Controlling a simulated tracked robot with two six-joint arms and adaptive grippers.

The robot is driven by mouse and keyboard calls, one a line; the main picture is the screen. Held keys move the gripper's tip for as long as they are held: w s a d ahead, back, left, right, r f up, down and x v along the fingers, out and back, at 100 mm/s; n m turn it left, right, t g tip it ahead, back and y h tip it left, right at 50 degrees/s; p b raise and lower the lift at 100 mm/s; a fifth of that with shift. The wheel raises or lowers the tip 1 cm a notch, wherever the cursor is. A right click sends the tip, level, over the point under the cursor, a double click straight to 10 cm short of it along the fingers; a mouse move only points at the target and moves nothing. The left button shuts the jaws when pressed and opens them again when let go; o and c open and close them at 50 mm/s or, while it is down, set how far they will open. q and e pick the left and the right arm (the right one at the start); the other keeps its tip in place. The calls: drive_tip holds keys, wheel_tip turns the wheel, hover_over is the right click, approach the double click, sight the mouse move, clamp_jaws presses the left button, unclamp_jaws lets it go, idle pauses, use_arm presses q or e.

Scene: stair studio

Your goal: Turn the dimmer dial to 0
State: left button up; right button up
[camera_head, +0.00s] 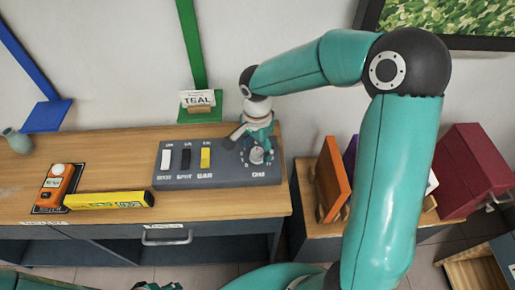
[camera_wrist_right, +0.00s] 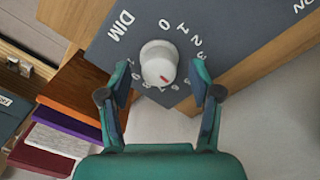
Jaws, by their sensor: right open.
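The dimmer dial (camera_head: 257,155) is a round pale knob at the right end of a grey control panel (camera_head: 215,177), above the letters DIM. In the right wrist view the dial (camera_wrist_right: 157,60) has a red mark on its lower right side, pointing away from the printed 0 (camera_wrist_right: 165,23) toward numbers partly hidden by the knob and a finger. My right gripper (camera_head: 258,146) is over the dial. In the right wrist view its fingers (camera_wrist_right: 161,78) are open, one each side of the knob, with gaps. A teal bit at the bottom edge may be my left gripper (camera_head: 158,287).
The panel also has white, black and yellow switches (camera_head: 205,158). A yellow bar (camera_head: 110,200) and an orange device (camera_head: 55,188) lie on the wooden bench (camera_head: 120,150). Coloured books (camera_head: 333,180) stand right of the panel. A TEAL sign (camera_head: 198,98) stands behind.

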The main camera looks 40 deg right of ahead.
drive_tip(key=shift+f, duration=0.55)
drive_tip(key=c, duration=1)
drive_tip(key=shift+d, duration=0.15)
drive_tip(key=shift+c, duration=0.7)
drive_tip(key=shift+n, duration=0.3)
